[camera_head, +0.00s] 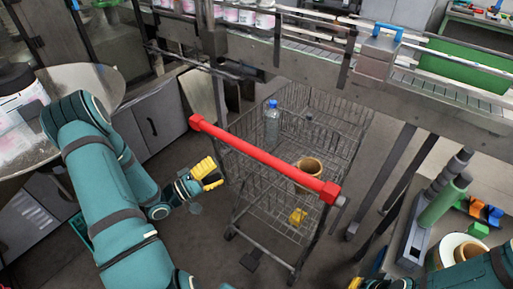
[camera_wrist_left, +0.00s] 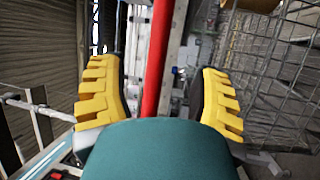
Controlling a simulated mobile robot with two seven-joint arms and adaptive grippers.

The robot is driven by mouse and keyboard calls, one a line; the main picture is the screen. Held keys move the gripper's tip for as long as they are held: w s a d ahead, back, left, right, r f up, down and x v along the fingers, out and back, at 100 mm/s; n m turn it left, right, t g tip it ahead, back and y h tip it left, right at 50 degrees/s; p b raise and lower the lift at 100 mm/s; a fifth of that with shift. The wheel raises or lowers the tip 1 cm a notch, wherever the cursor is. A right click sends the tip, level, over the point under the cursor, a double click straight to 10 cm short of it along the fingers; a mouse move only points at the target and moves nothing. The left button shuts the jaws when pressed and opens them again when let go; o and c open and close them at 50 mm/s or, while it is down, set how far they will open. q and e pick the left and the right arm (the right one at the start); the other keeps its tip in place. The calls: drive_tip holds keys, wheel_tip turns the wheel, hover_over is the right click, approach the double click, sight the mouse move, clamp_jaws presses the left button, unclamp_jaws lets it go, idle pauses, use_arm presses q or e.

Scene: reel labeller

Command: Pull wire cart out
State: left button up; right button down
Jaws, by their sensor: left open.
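The wire cart (camera_head: 240,180) stands partly under the conveyor, its red handle (camera_head: 265,160) facing me. The handle also shows upright between the yellow fingers in the left wrist view (camera_wrist_left: 157,60). My left gripper (camera_head: 212,173) is open and empty, just left of the handle and apart from it in the head view. In the left wrist view its two fingers (camera_wrist_left: 160,100) are spread either side of the red bar. The cart holds a clear bottle with a blue cap (camera_head: 272,125), a brown ring-like item (camera_head: 309,168) and a yellow item (camera_head: 298,216). My right gripper (camera_head: 360,282) barely shows at the bottom edge.
The conveyor (camera_head: 300,55) runs above the cart's far end, with legs (camera_head: 385,180) to its right. A round metal table (camera_head: 105,82) and grey cabinet (camera_head: 160,120) stand left. A bench (camera_head: 408,250) with a green cylinder (camera_head: 440,203) stands right. Floor left of the cart is clear.

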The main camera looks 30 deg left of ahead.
sight(252, 150)
use_arm(q)
drive_tip(key=x, duration=1.2)
drive_tip(key=shift+w+d, duration=0.2)
drive_tip(key=shift+w, duration=0.15)
clamp_jaws()
